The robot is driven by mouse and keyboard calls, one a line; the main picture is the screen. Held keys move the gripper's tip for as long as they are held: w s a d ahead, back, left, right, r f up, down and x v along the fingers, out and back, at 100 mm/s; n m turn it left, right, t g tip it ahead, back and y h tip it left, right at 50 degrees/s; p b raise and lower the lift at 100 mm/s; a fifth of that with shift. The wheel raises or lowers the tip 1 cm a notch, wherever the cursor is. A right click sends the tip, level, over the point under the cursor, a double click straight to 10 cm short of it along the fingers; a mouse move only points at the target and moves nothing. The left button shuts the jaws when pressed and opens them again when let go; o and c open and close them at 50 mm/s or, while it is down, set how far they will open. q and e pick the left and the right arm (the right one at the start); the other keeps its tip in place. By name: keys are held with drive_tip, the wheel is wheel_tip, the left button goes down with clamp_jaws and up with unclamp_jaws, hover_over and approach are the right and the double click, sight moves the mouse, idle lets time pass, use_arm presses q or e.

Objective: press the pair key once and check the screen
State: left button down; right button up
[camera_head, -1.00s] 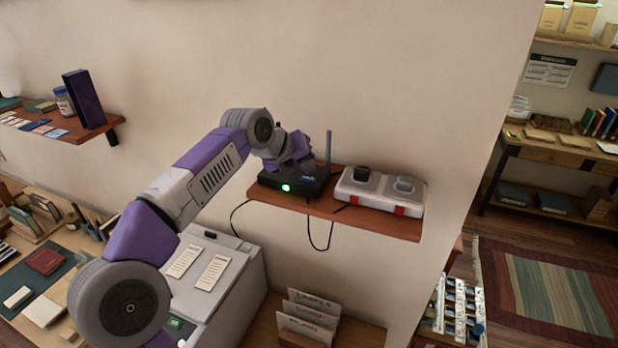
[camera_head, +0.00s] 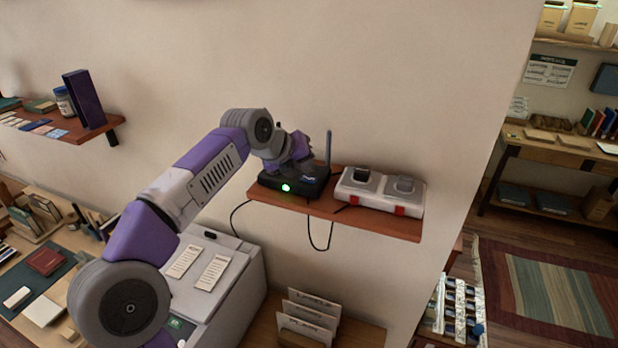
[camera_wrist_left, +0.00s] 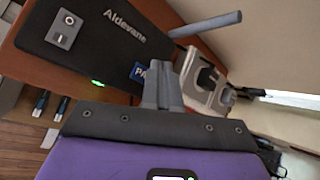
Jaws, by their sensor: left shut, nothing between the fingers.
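A black router-like box (camera_head: 290,184) with a lit green light and an upright antenna sits on the wall shelf. In the left wrist view the box (camera_wrist_left: 90,40) reads "Aldevane". A blue key (camera_wrist_left: 139,72) on its edge shows the letters "PA"; the rest is hidden by my fingers. My left gripper (camera_wrist_left: 170,68) is shut and empty, its tips beside this key. I cannot tell whether they touch it. In the head view the left gripper (camera_head: 303,166) is over the box. My right gripper is not in view. I cannot make out a screen's text.
A white double charger-like unit (camera_head: 380,192) with two dark pieces stands right of the box on the wooden shelf (camera_head: 340,213). Cables hang below. A grey cabinet (camera_head: 235,275) with paper labels stands below, and a card holder (camera_head: 308,318) sits lower right.

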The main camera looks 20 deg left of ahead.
sight(305, 180)
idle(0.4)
use_arm(q)
drive_tip(key=shift+f+b, duration=0.45)
drive_tip(key=shift+f, duration=0.2)
idle(0.4)
drive_tip(key=shift+r, duration=0.1)
drive_tip(key=shift+r+p, duration=0.35)
drive_tip(key=shift+r, duration=0.2)
wheel_tip(305, 180, up, 6)
drive_tip(key=p, duration=0.5)
idle(0.4)
